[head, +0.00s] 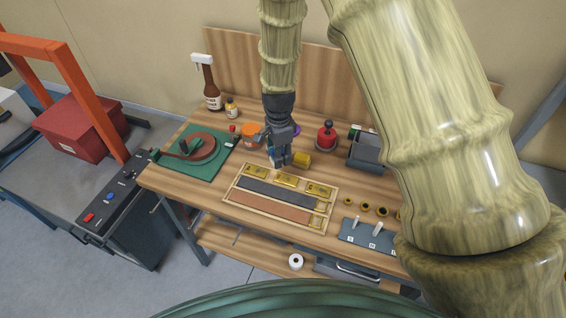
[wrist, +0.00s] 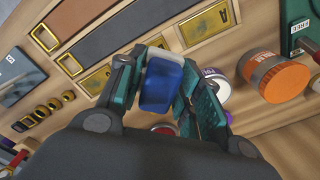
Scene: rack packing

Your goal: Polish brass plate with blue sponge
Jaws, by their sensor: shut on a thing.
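My gripper (head: 279,158) is low over the bench, just behind the wooden tray (head: 232,197). In the wrist view, its fingers are closed on the sides of the blue sponge (wrist: 160,88), whose far end looks pale. Brass plates lie along the tray's back row: a left one (head: 256,171), a middle one (head: 286,180) and a right one (head: 319,189). The wrist view shows the left plate, marked A (wrist: 206,22), and the right plate (wrist: 96,80); the gripper partly hides the middle one. The sponge appears apart from the plates; its height is unclear.
The tray also holds a dark strip (head: 277,194) and a brown strip (head: 270,209). A yellow cylinder (head: 301,159) lies beside my gripper.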

